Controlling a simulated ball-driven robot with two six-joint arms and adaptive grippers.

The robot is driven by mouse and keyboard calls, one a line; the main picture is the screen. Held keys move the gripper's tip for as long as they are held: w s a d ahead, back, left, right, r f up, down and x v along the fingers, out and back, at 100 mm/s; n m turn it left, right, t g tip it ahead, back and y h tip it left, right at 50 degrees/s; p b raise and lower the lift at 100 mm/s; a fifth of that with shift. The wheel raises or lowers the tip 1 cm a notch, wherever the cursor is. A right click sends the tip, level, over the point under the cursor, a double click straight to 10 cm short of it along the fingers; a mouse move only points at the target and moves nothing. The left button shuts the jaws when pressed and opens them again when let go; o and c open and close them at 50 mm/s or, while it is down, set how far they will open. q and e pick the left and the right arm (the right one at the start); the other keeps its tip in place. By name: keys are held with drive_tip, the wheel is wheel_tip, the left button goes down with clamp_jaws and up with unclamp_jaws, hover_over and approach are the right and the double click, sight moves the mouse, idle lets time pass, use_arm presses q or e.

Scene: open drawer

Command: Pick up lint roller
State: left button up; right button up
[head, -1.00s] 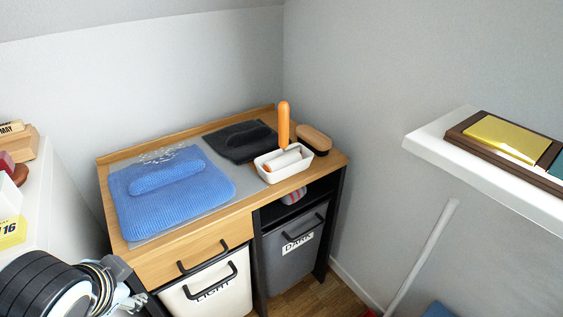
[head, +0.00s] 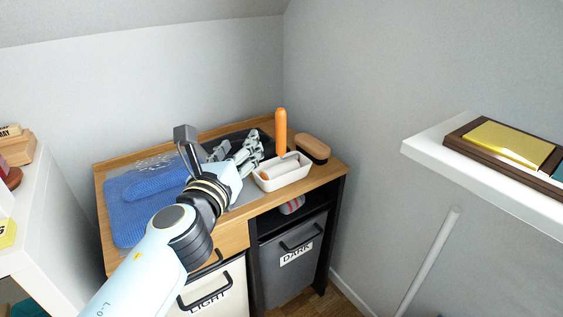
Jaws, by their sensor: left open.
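The lint roller stands in a small white tray (head: 285,180) on the wooden cabinet. Its orange handle (head: 281,132) points up, and its pale roll (head: 280,169) lies low inside the tray. My left gripper (head: 257,148) reaches over the cabinet top from the left. Its fingers are open and empty, just left of the handle and close to the tray's left end. I cannot tell whether a finger touches the tray. My right gripper is not in view.
A brush with a wooden back (head: 313,146) stands right of the tray. A blue towel (head: 130,215) lies at left, and a dark cloth lies partly hidden behind my gripper. The cabinet top (head: 327,171) ends close to the tray. A white shelf (head: 425,147) juts out at right.

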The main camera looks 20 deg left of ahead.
sight(279, 130)
use_arm(q)
drive_tip(key=w+d+m, duration=0.1)
drive_tip(key=w, duration=0.1)
drive_tip(key=w+d+m+h, duration=0.1)
drive_tip(key=w+m, duration=0.1)
drive_tip(key=w+d+m+h, duration=0.1)
drive_tip(key=w+d, duration=0.1)
drive_tip(key=shift+w+f+m, duration=0.3)
drive_tip(key=shift+w+f, duration=0.1)
drive_tip(key=w, duration=0.2)
drive_tip(key=w+b, duration=0.1)
drive_tip(key=w, duration=0.2)
drive_tip(key=shift+w+d+f, duration=0.15)
drive_tip(key=shift+w, duration=0.1)
clamp_jaws()
